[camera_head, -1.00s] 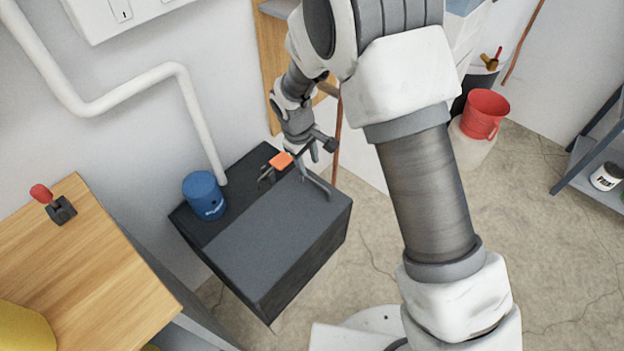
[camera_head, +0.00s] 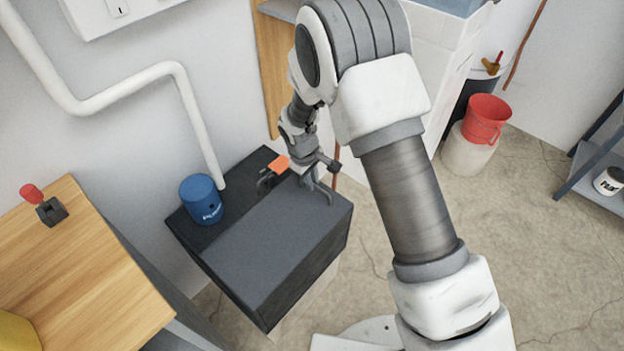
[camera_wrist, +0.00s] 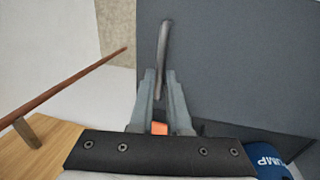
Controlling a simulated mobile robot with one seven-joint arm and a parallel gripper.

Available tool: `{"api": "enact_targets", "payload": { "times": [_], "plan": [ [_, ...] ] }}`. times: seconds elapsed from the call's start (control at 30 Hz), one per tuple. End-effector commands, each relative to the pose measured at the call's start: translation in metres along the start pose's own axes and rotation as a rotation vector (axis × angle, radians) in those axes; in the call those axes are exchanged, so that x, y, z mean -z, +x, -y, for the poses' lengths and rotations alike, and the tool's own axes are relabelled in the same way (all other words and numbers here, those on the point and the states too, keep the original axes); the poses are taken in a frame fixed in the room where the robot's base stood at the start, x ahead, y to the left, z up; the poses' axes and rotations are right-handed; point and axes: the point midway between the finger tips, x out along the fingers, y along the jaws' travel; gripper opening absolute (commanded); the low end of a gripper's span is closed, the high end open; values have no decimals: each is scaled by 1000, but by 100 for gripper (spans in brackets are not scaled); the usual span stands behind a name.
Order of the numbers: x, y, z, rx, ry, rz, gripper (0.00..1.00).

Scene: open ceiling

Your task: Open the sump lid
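The sump is a dark box with a flat dark grey lid (camera_head: 265,240), which lies closed in the head view. The lid also fills the right of the wrist view (camera_wrist: 245,70). A curved grey bar handle (camera_head: 324,192) rises near the lid's back right end. It also shows in the wrist view (camera_wrist: 164,48), in line with the gap between my fingertips. My gripper (camera_head: 306,178) is at the handle, pointing down, with its fingers apart. In the wrist view my gripper (camera_wrist: 160,72) shows a narrow gap; contact with the handle cannot be told.
A blue pump (camera_head: 202,199) stands on the sump's back left strip, with a white pipe (camera_head: 195,115) behind it. An orange part (camera_head: 279,165) sits close beside my gripper. A wooden bench (camera_head: 75,270) is at left.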

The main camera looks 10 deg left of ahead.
Motion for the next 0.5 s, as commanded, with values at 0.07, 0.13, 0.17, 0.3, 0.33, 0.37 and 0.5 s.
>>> {"api": "enact_targets", "payload": {
  "times": [0.07,0.13,0.17,0.3,0.33,0.37,0.5],
  "plan": [
    [0,0,0,0,0,0,0],
    [0,0,0,0,0,0,0],
    [0,0,0,0,0,0,0],
    [0,0,0,0,0,0,0],
    [0,0,0,0,0,0,0],
    [0,0,0,0,0,0,0],
    [0,0,0,0,0,0,0]
  ]
}}
